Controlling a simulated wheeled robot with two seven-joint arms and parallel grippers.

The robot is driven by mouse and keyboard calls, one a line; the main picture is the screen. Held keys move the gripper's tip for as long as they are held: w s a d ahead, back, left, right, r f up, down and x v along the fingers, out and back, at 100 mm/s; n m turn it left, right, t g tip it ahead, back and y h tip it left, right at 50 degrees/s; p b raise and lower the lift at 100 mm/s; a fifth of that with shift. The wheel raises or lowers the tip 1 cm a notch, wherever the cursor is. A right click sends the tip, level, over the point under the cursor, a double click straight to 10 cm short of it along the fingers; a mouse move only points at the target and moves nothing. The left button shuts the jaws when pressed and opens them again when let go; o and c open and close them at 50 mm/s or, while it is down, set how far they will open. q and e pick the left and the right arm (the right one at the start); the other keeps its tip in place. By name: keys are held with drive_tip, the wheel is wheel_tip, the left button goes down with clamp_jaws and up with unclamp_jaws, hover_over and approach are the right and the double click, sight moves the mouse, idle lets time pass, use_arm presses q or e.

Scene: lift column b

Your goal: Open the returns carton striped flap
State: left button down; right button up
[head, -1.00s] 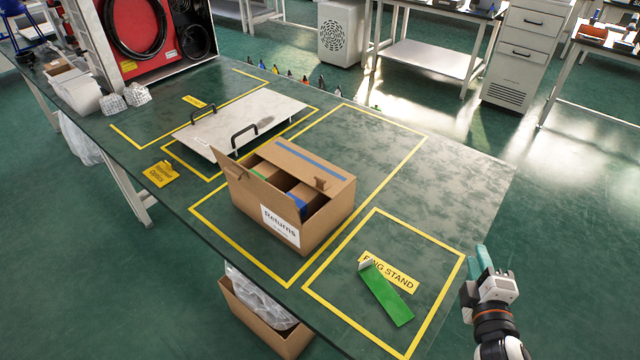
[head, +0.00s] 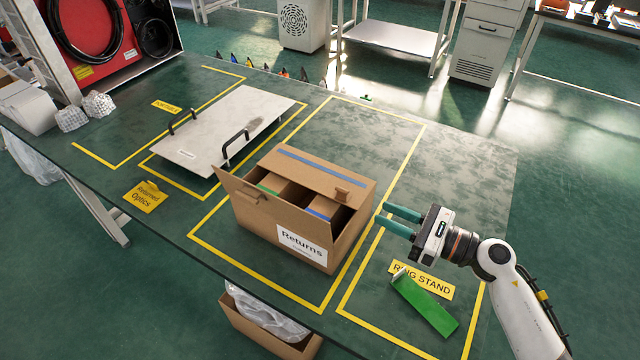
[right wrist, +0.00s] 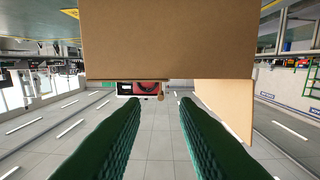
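The Returns carton (head: 350,235) stands on the green table inside a yellow outline. Its striped flap (head: 312,166) has a blue stripe and lies almost flat over the far part of the top, with a small brown tab (head: 342,194) at its near right. Another flap (head: 238,193) stands tilted outward at the left. The opening between shows green and blue things. My right gripper (head: 384,214) is open and empty, its teal fingers pointing left just beside the carton's right side. In the right wrist view, a plain carton wall (right wrist: 170,40) lies ahead of the parted fingers. My left gripper is out of view.
A grey panel with black handles (head: 225,130) lies behind the carton. A green strip (head: 425,305) lies across the ring stand label (head: 437,284) at the front right. A yellow Returned Optics sign (head: 146,197) is at left.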

sight(342, 192)
drive_tip(key=p+x, duration=0.2)
drive_tip(key=x, duration=0.9)
drive_tip(key=shift+a+r, duration=0.1)
clamp_jaws()
